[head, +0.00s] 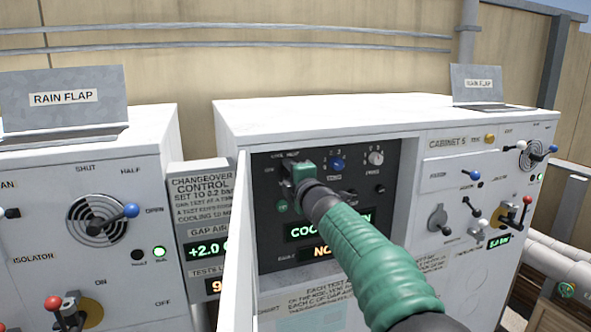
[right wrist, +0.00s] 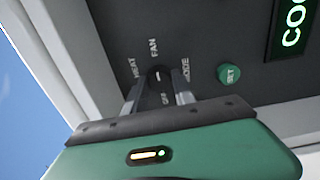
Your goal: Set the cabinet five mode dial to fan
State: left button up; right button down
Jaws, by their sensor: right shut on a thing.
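My right gripper (head: 303,176) is at the upper left of the dark panel, reaching in from the lower right. In the right wrist view, its two fingers (right wrist: 160,94) are shut on the small dark mode dial (right wrist: 157,74), one on each side. The dial's white mark points roughly toward the FAN label (right wrist: 154,47). The HEAT label (right wrist: 133,68) is to its left, and a small label lies between the fingers. In the head view, the gripper hides the dial. My left gripper is not in view.
A green SET button (right wrist: 229,75) is close beside the dial. A blue knob (head: 337,164) and a white knob (head: 376,158) are right of the gripper. My forearm partly covers the green display (head: 305,232). An open white door edge (head: 236,250) stands left of the panel.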

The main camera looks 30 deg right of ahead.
jog(key=shift+r, duration=0.3)
jog(key=c, duration=1.4)
grip_release()
jog(key=o, duration=0.4)
jog(key=shift+w+f, duration=0.1)
jog(key=shift+f, duration=0.05)
jog(key=v, duration=1.7)
jog(key=shift+d, duration=0.2)
